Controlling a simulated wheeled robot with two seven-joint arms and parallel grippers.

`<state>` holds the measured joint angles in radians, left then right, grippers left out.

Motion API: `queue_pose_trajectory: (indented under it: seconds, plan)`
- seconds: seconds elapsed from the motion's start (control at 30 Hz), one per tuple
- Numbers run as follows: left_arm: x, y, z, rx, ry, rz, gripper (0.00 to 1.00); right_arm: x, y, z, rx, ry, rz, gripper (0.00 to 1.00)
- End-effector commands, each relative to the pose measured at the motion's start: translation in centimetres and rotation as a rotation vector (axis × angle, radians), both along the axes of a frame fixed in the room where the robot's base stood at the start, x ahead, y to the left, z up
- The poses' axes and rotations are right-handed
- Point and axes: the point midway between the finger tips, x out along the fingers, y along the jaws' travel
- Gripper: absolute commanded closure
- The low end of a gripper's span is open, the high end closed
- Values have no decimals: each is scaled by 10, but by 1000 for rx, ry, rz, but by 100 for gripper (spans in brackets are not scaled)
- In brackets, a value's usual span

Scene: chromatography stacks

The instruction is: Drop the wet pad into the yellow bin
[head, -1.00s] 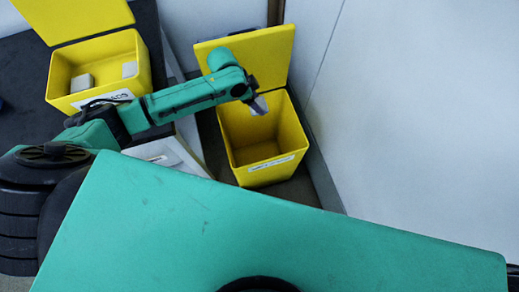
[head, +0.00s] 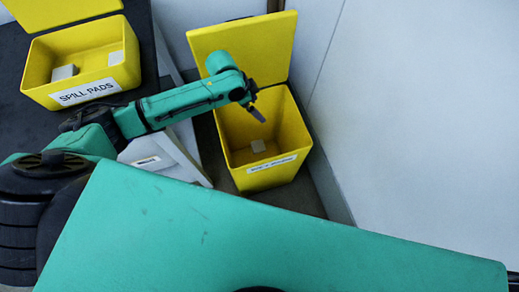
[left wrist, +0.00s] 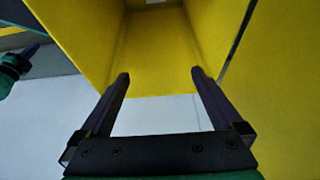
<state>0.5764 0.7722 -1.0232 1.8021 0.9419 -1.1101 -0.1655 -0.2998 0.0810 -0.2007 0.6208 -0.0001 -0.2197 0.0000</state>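The yellow bin (head: 222,140) stands on the floor at the middle, its lid (head: 240,48) raised behind it. A small pale pad (head: 258,146) lies on the bin's floor. My left gripper (head: 258,114) is over the bin's mouth, above and apart from the pad. In the left wrist view the left gripper (left wrist: 160,76) has its two fingers wide apart with nothing between them, in front of the yellow bin wall (left wrist: 160,75). A green and dark part at that view's left edge looks like my right gripper (left wrist: 20,62); its finger opening cannot be made out.
A yellow box labelled SPILL PADS (head: 122,75) sits on a dark surface (head: 148,55) at upper left, with two pale pads inside. A pale wall (head: 420,110) closes off the right side, near the bin. A white labelled object (head: 165,155) lies left of the bin.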

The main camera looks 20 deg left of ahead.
Motion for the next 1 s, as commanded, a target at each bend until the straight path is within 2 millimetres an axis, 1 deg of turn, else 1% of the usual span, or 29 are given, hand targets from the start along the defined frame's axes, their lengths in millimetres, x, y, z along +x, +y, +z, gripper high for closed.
queue_pose_trajectory:
  seconds: [0.07, 0.17, 0.27, 0.4, 0.5, 0.6, 0.73, 1.0]
  plan:
    - [0, 1, 2, 0, 0, 0, 0, 0, 1, 1, 1, 0, 0, 100]
    - [-2, 5, 13, 0, -2, 2, 0, 0, 2, 4, 3, 1, -1, 100]
    - [-7, 12, 35, 2, -3, 0, 0, 0, 2, 11, 3, 1, -1, 100]
    - [-16, 26, 74, 2, -2, 1, 0, 0, 2, 19, 3, 1, -1, 100]
    - [-22, 35, 101, 3, -2, 0, 0, 0, 2, 24, 3, 1, -1, 100]
    - [-26, 42, 120, 3, -2, 0, 0, 0, 2, 27, 3, 2, -1, 100]
    - [-30, 46, 133, 1, 0, 0, 0, 0, 2, 29, 3, 2, -1, 100]
    - [-30, 47, 135, 0, 0, 0, 0, 0, 2, 28, 2, 1, -2, 100]
